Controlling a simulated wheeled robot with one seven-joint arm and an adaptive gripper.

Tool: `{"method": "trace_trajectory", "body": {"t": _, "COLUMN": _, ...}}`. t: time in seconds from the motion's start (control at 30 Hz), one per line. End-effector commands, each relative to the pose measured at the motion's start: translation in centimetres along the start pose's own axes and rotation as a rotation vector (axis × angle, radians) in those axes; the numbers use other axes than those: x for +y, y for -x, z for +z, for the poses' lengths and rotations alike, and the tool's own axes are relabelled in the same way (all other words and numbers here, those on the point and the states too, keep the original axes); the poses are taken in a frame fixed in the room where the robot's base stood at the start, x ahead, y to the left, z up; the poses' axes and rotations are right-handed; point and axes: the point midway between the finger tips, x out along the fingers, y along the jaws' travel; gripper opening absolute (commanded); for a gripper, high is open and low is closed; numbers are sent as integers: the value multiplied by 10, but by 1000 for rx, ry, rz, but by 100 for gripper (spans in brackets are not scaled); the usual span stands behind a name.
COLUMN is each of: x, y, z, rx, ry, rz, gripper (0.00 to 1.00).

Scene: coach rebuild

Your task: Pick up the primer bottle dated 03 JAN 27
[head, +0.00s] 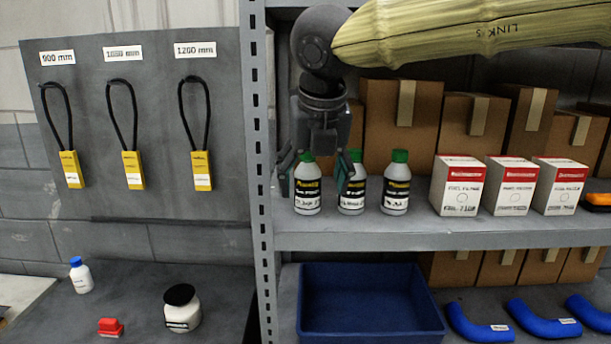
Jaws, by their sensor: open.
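Three white primer bottles with green caps and black labels stand upright in a row on the grey shelf (460,235): a left bottle (307,199), a middle bottle (354,203) and a right bottle (396,192). Each has a date line low on its front, too small to read surely. My gripper (317,186) points down with its fingers apart. In the picture the left bottle shows between the fingers, in front of part of the gripper. The right finger covers part of the middle bottle. I cannot tell whether any finger touches a bottle.
Red-and-white boxes (458,187) stand right of the bottles, with brown cartons (400,128) behind. A shelf upright (257,150) is close on the left. A blue bin (370,318) and blue hoses (480,326) sit below. Belts (70,168) hang on a left panel.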

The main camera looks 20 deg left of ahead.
Motion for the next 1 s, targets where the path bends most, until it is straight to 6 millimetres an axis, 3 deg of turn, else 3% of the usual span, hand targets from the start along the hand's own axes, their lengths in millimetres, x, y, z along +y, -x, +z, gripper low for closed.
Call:
{"method": "trace_trajectory", "body": {"t": 0.1, "x": -1, "y": -8, "z": 21, "rx": 6, "ry": -2, "rz": 0, "gripper": 72}}
{"method": "trace_trajectory", "body": {"t": 0.33, "x": 0, "y": -20, "z": 47, "rx": 3, "ry": 1, "rz": 0, "gripper": 72}}
{"method": "trace_trajectory", "body": {"t": 0.67, "x": 2, "y": -30, "z": 66, "rx": 5, "ry": 3, "rz": 0, "gripper": 72}}
{"method": "trace_trajectory", "body": {"t": 1.0, "x": 2, "y": -74, "z": 64, "rx": 4, "ry": 4, "rz": 1, "gripper": 72}}
